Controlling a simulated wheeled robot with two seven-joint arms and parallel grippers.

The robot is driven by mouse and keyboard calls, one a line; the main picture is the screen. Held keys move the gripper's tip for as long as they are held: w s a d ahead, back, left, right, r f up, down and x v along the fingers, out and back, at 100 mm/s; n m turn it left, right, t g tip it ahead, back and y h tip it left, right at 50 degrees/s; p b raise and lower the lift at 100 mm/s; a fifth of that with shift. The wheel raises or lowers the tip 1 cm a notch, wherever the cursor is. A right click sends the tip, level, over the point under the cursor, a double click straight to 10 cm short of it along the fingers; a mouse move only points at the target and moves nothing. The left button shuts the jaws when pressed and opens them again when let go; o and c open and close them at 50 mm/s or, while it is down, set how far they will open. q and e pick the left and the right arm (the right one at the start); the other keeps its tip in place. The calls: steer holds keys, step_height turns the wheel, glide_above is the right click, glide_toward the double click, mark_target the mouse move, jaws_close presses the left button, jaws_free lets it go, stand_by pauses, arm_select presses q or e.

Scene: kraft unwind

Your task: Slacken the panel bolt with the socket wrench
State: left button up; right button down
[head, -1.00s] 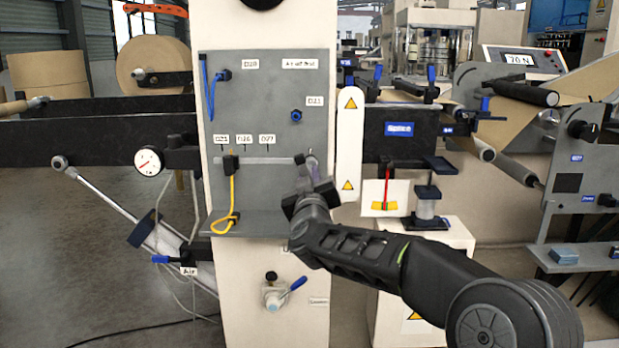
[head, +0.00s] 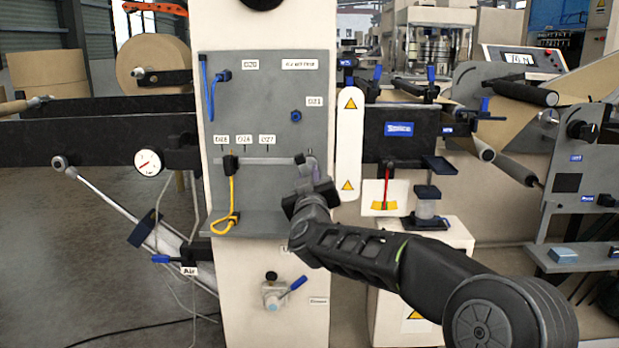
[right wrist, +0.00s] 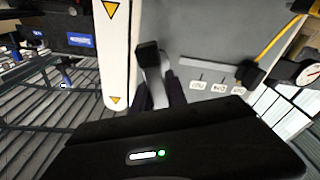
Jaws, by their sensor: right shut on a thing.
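My right gripper (head: 312,180) is at the lower right of the grey panel (head: 260,95), close to its face. It is shut on a slim grey piece with a dark head (right wrist: 148,58), which looks like the socket wrench (head: 311,162). In the right wrist view the fingers (right wrist: 160,95) flank its grey shaft. The head lies by the right end of the pale bar on the panel. A blue round fitting (head: 296,116) sits higher, beside the D21 label. I cannot tell which fitting is the panel bolt or whether the wrench touches one. My left gripper is out of view.
A yellow cable (head: 234,195) hangs from the bar's left end to a ledge (head: 260,225). A white warning strip (head: 348,145) stands just right of the gripper. A blue-handled valve (head: 275,293) is below.

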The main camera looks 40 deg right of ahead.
steer(key=shift+w+d+p, duration=0.25)
steer(key=shift+w+p, duration=0.1)
steer(key=shift+p, duration=0.1)
stand_by(1.3)
steer(key=shift+r, duration=0.1)
steer(key=shift+r+n+p, duration=0.1)
steer(key=shift+n+p, duration=0.3)
steer(key=shift+p, duration=0.2)
steer(key=shift+n+p, duration=0.5)
steer(key=shift+p, duration=0.15)
steer(key=shift+n+y, duration=0.3)
